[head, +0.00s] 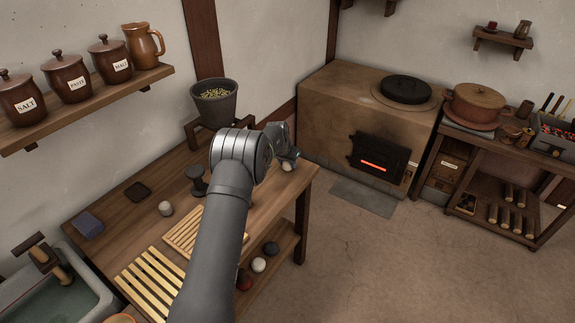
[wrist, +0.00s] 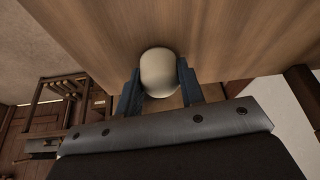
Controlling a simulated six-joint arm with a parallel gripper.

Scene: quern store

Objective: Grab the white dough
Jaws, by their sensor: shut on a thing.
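My gripper (wrist: 160,88) is shut on a rounded white piece of dough (wrist: 159,70) in the wrist view, with one blue finger on each side of it. In the head view my gripper (head: 291,160) is at the far right part of the wooden table (head: 272,203), and a bit of the pale dough (head: 287,167) shows by the fingers. My arm hides much of the table there. Whether the dough touches the tabletop I cannot tell.
A slatted rack (head: 183,236) and a small pale lump (head: 166,208) are on the table. A dark pot (head: 214,106) stands behind. Balls lie on the lower shelf, one white (head: 259,264). A stove (head: 330,112) glows beyond; the floor (head: 400,260) between is free.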

